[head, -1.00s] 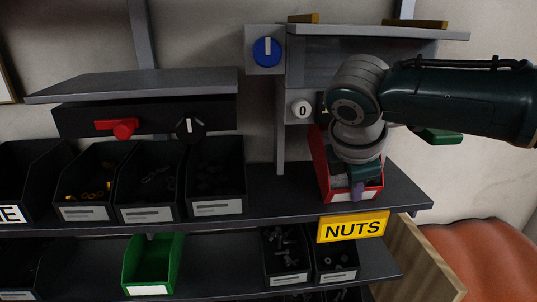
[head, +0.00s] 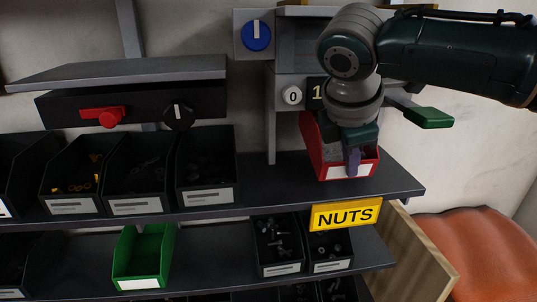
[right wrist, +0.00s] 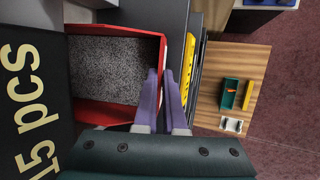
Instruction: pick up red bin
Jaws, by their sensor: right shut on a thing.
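The red bin (head: 312,150) is at the right end of the upper shelf, behind the yellow NUTS label (head: 345,214). Its front carries a white label. In the right wrist view the red bin (right wrist: 110,113) shows grey, grainy contents. My right gripper (head: 354,162) comes down from above and is shut on the bin's front wall. In the right wrist view the purple fingers of the gripper (right wrist: 161,95) lie on both sides of that wall. I cannot tell whether the bin's underside touches the shelf. My left gripper is not in view.
The upper shelf (head: 250,206) holds black bins on the left. A green bin (head: 139,268) and small black bins stand on the lower shelf. A grey housing with a blue knob (head: 256,36) rises behind the red bin. A green lever (head: 429,118) sticks out at right.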

